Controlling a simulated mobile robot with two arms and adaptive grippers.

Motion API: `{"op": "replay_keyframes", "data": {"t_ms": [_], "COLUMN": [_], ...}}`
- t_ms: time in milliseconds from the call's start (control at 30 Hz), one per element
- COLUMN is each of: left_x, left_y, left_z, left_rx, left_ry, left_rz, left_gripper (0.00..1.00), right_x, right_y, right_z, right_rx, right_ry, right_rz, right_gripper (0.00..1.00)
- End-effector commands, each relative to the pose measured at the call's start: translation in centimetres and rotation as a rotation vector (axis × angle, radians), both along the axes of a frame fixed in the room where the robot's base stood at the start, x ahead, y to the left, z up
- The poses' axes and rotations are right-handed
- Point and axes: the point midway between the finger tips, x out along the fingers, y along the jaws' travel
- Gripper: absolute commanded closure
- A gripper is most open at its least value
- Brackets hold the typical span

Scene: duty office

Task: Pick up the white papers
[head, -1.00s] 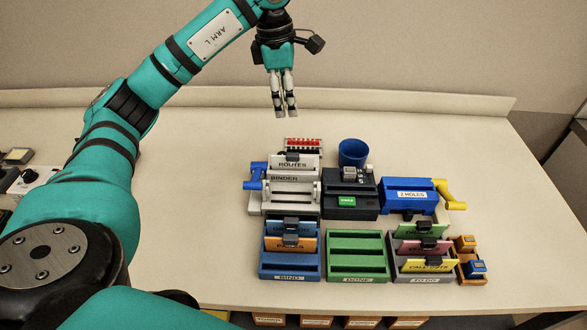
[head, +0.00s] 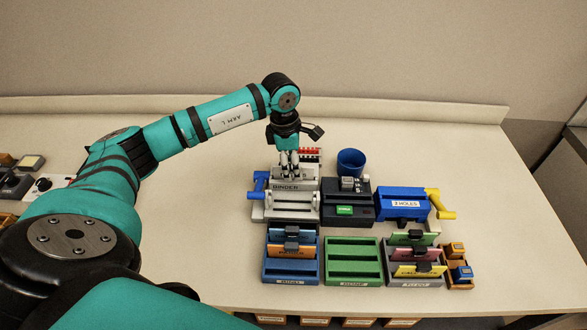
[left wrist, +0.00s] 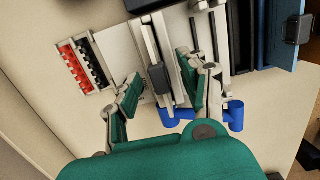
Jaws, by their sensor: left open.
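The white papers stand upright in the grey binder (head: 292,207). In the head view my left gripper (head: 288,168) hangs over them and covers most of them. In the left wrist view the white papers (left wrist: 148,45) show nearly edge-on, with a black clip (left wrist: 159,77) on them. My left gripper (left wrist: 160,80) is open there, with one finger on each side of the clip and papers. I cannot tell whether either finger touches them. My right gripper is not in view.
A red-and-black rack (left wrist: 82,66) stands behind the binder. A blue cup (head: 350,162), a black machine (head: 358,213) and a blue hole punch (head: 402,209) stand to the right. Blue (head: 290,277), green (head: 352,277) and grey (head: 413,283) trays lie in front. The table's far right is clear.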

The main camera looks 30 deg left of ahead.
Motion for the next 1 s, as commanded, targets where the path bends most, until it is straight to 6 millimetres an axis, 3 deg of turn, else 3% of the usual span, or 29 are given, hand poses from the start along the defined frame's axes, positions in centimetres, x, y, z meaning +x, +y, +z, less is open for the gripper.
{"op": "replay_keyframes", "data": {"t_ms": [133,367,700,1000], "left_x": [0.07,0.10,0.11,0.11], "left_y": [-0.14,-0.15,-0.14,-0.13], "left_z": [-1.12,-1.30,-1.25,-1.22], "left_rx": [0.000,0.001,0.001,0.001], "left_ry": [0.000,-0.001,-0.001,-0.001], "left_rz": [0.000,-0.001,-0.001,-0.001], "left_gripper": [0.57,0.58,1.00,1.00], "right_x": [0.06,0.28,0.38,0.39], "right_y": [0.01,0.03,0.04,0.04], "right_z": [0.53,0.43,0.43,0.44], "right_rx": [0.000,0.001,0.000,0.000], "right_ry": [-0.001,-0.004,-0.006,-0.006], "right_rz": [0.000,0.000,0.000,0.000], "right_gripper": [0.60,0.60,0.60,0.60]}}
